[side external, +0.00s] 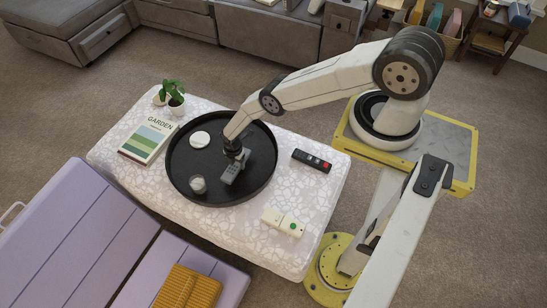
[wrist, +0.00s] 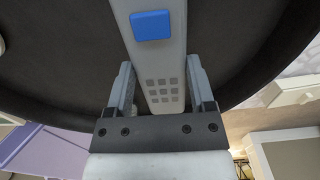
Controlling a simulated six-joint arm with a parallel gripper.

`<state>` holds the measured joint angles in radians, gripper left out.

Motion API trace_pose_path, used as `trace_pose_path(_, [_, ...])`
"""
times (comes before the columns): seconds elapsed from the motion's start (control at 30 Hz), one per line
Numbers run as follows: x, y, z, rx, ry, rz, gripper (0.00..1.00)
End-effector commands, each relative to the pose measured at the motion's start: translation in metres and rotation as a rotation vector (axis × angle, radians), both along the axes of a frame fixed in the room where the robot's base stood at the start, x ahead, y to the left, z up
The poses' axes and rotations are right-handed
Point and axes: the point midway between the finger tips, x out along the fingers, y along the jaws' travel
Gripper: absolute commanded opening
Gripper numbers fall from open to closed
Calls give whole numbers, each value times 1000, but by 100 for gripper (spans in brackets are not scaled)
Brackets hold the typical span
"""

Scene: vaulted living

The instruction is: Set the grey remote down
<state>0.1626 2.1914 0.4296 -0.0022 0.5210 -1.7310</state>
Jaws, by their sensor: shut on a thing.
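The grey remote (side external: 229,174) is between the two fingers of my gripper (side external: 236,155), over the round black tray (side external: 178,165). In the wrist view the grey remote (wrist: 160,65) shows a blue square button and a grid of small grey buttons. My gripper (wrist: 161,85) has one finger on each side of it and is shut on it. The black tray (wrist: 60,60) fills most of the wrist view behind it. I cannot tell whether the remote touches the tray.
On the tray are a white round object (side external: 200,139) and a small glass jar (side external: 198,184). The patterned table (side external: 130,175) also holds a black remote (side external: 312,160), white box-like items (side external: 283,222), a garden book (side external: 148,138) and a potted plant (side external: 174,96). The tray's lower right is clear.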

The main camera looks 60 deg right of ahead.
Motion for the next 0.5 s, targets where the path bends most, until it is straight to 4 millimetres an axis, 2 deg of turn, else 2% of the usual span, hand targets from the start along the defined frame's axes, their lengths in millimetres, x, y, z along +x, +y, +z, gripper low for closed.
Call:
trace_pose_path(0.47, [-1, 0, -4, 0, 0, 0, 0])
trace_pose_path(0.5, [-1, 0, -4, 0, 0, 0, 82])
